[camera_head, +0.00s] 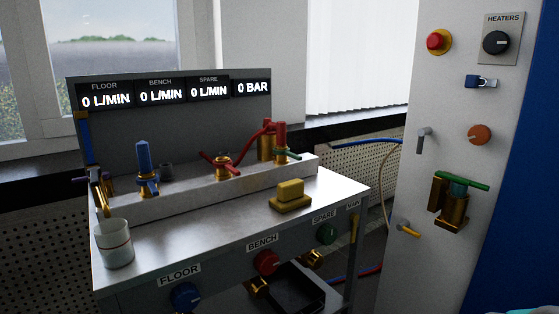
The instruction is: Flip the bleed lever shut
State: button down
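No label reading "bleed" shows, so I cannot tell which lever is the bleed lever. On the pale cabinet at right, a green lever (462,181) lies nearly level across a brass valve (450,208). Below left of it is a small yellow-tipped lever (409,230), and above that a grey lever (423,138) points down. On the bench are a blue upright lever (143,156), a red handle (221,161) and a green handle (288,154) on brass fittings. My gripper is not recognisable in this view.
The metal bench (170,234) carries a glass beaker (115,244) and a yellow block (290,192). Its displays read zero. A hose hangs between bench and cabinet.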

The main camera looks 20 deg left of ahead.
aim_at(93, 173)
jog(key=u, duration=1.9)
